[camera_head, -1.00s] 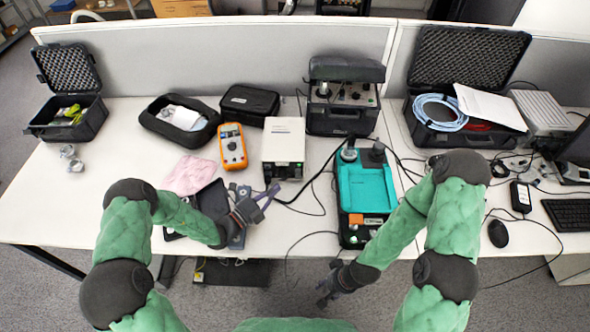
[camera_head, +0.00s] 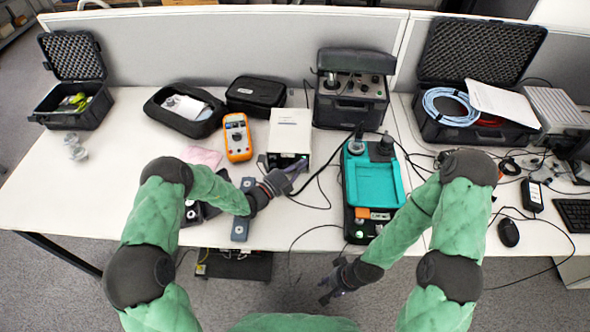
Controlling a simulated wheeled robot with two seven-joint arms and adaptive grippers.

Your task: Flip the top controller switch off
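A white box-shaped unit (camera_head: 290,130) stands mid-table, with a dark front panel and a small green light low on its front. A black case (camera_head: 350,100) with knobs on its panel stands behind it to the right. I cannot tell which one is the controller, and no switch position is legible. My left gripper (camera_head: 294,174) is just in front of the white unit's lower front, its fingers overlapping that area in the picture. Contact and finger opening are unclear. My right gripper (camera_head: 328,290) hangs in front of the table edge, fingers apart and empty.
A teal-topped device (camera_head: 375,182) stands right of my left gripper. An orange multimeter (camera_head: 237,138) lies left of the white unit. A grey bar-shaped part (camera_head: 241,228) lies near the front edge. Black cables cross the table between white unit and teal device.

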